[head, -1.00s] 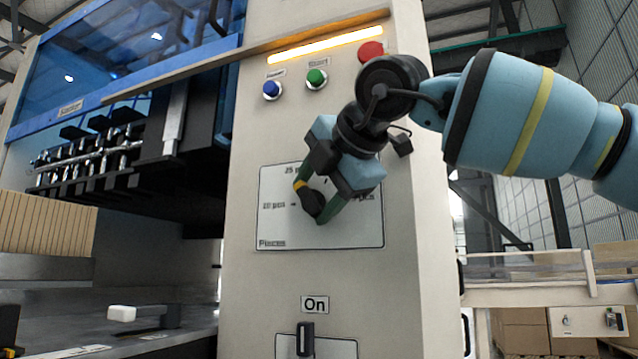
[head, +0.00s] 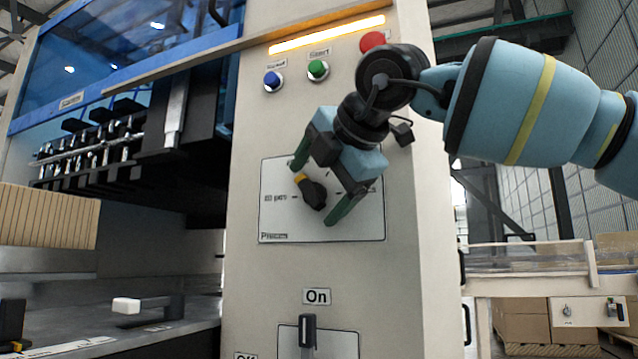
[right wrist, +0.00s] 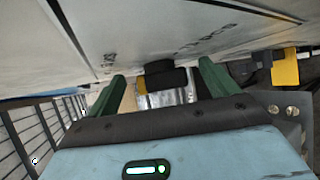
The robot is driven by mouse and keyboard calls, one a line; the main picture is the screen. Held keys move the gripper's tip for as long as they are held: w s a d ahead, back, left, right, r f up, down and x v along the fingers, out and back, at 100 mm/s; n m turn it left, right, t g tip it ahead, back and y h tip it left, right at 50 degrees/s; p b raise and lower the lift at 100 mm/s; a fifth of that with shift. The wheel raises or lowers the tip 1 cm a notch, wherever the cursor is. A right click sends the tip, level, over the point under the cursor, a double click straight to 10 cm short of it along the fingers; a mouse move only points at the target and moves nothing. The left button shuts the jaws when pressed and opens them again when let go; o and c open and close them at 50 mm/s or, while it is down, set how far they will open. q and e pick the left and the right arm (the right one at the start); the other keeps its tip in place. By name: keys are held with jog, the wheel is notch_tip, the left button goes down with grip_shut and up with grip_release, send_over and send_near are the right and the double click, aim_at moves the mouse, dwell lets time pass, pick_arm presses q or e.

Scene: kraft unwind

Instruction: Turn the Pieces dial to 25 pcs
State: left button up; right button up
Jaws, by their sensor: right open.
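The Pieces dial (head: 314,195) is a black knob with a yellow tip on a pale plate (head: 280,224). Its yellow tip points up and left, above the left "pcs" label (head: 274,198). The label at the plate's upper left is hidden behind a finger. My right gripper (head: 312,194) is open, with one green finger at the dial's upper left and the other at its lower right, both apart from it. In the right wrist view the dial (right wrist: 167,78) shows between the spread fingers (right wrist: 162,86). My left gripper is not in view.
Above the plate are a blue button (head: 272,81), a green button (head: 318,69) and a red button (head: 372,41). Below is a black switch (head: 307,330) under an "On" label (head: 317,297). Machine tooling (head: 95,150) stands left of the panel.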

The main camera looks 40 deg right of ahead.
aim_at(301, 175)
jog(key=shift+o, duration=1.2)
jog(key=shift+a, duration=0.15)
jog(key=shift+s+a+p, duration=0.15)
jog(key=shift+s+a, duration=0.25)
jog(key=shift+a, duration=0.5)
jog(key=shift+s+a+p, duration=0.2)
jog(key=shift+s+a, duration=0.15)
jog(key=shift+a, duration=0.5)
jog(key=shift+s+a+p, duration=0.15)
jog(key=shift+s+a, duration=0.25)
jog(key=shift+a, duration=0.5)
jog(key=shift+f, duration=0.1)
